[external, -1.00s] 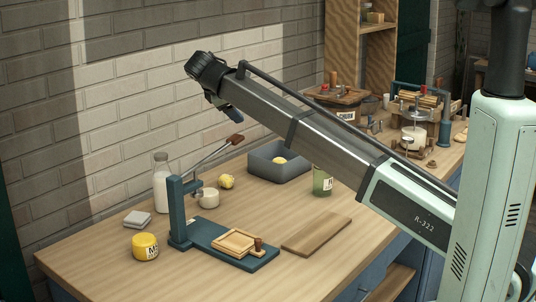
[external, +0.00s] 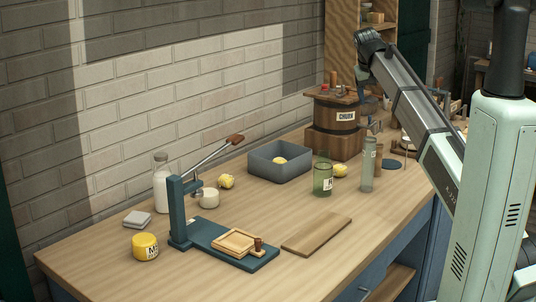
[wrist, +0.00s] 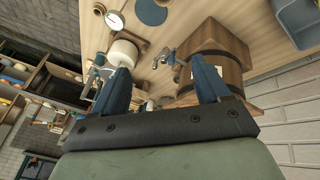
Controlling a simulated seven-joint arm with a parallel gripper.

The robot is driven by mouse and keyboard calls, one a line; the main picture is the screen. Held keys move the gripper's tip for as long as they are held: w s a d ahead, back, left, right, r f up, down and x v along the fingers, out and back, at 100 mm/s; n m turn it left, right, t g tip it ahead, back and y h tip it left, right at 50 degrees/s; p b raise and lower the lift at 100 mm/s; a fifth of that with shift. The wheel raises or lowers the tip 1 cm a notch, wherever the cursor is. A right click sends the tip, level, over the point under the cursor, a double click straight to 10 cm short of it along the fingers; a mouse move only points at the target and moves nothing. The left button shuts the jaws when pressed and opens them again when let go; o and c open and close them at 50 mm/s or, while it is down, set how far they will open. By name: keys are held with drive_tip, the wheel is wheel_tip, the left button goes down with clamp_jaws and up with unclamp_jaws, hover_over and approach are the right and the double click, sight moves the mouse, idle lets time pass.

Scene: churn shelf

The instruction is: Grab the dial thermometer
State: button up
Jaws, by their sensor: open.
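The dial thermometer (wrist: 115,20) shows in the wrist view as a round white dial with a dark rim, lying at the top left on the wooden bench. I cannot pick it out clearly in the external view. My gripper (wrist: 162,78) is open, its two blue fingers wide apart with nothing held between them. In the wrist view the dial lies beyond the left finger, apart from it. In the external view my wrist is above the far right end of the bench, near the churn, and the fingers are hard to make out.
A wooden barrel churn (external: 334,117) stands close to my gripper. A blue disc (wrist: 153,12) and a white roll-like item (wrist: 124,52) are near the dial. A glass cylinder (external: 368,165), green jar (external: 322,179) and grey bin (external: 280,163) stand on the bench.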

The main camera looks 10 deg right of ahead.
drive_tip(key=s+d+m, duration=0.3)
drive_tip(key=d+m, duration=0.2)
drive_tip(key=d, duration=0.7)
drive_tip(key=y, duration=0.1)
approach(408, 140)
drive_tip(key=shift+w+r+x, duration=0.1)
drive_tip(key=shift+w+x, duration=0.1)
drive_tip(key=shift+x, duration=1.75)
drive_tip(key=shift+w+r+x, duration=0.1)
drive_tip(key=shift+w+x, duration=0.1)
drive_tip(key=shift+x, duration=1.75)
drive_tip(key=shift+w+r+x, duration=0.1)
drive_tip(key=shift+w+x, duration=0.15)
drive_tip(key=shift+x, duration=1.65)
drive_tip(key=shift+d, duration=0.2)
drive_tip(key=c, duration=1)
drive_tip(key=shift+c, duration=0.2)
drive_tip(key=shift+r, duration=0.1)
